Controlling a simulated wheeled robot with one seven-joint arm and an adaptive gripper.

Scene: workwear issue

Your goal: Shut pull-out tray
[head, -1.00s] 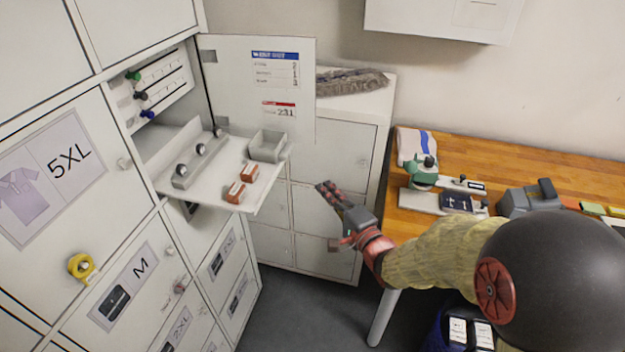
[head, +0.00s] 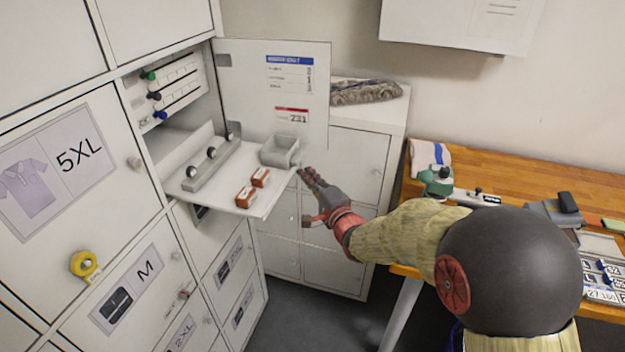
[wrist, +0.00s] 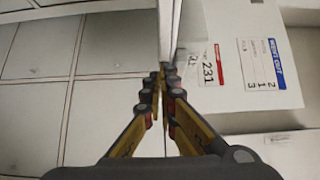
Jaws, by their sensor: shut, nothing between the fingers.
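The pull-out tray (head: 235,205) is a white shelf sticking out of an open locker compartment. On it are a grey bin (head: 280,150), two small red-brown blocks (head: 246,196) and a grey rail with round knobs (head: 212,163). My gripper (head: 303,172) is shut and empty, at the tray's outer right edge in the head view. I cannot tell whether it touches. In the wrist view the closed fingertips (wrist: 167,70) point at the tray's thin edge (wrist: 168,30), seen edge-on.
The open white door (head: 275,90), with a blue and a red label, stands behind the tray. A low locker (head: 350,160) is beyond my gripper. A wooden bench (head: 505,170) with tools is at the right. Closed lockers fill the left.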

